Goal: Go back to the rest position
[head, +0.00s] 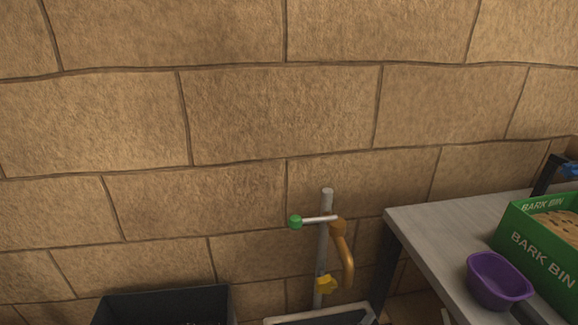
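My gripper is not in view, so its pose and whether it holds anything cannot be seen. The head view looks at a tan stone-block wall (280,110). A grey wooden table (425,230) stands at the right. A green box marked "BARK BIN" (540,262) sits on it, with tan pieces or a tan board with dark holes inside. A purple bowl (497,283) stands on the table to the left of the box.
A grey standpipe (322,255) with a green-knobbed lever (296,221), an orange spout (347,262) and a yellow knob (326,285) stands by the wall. A black container (165,305) is at the lower left. A black and blue object (552,173) shows at the right edge.

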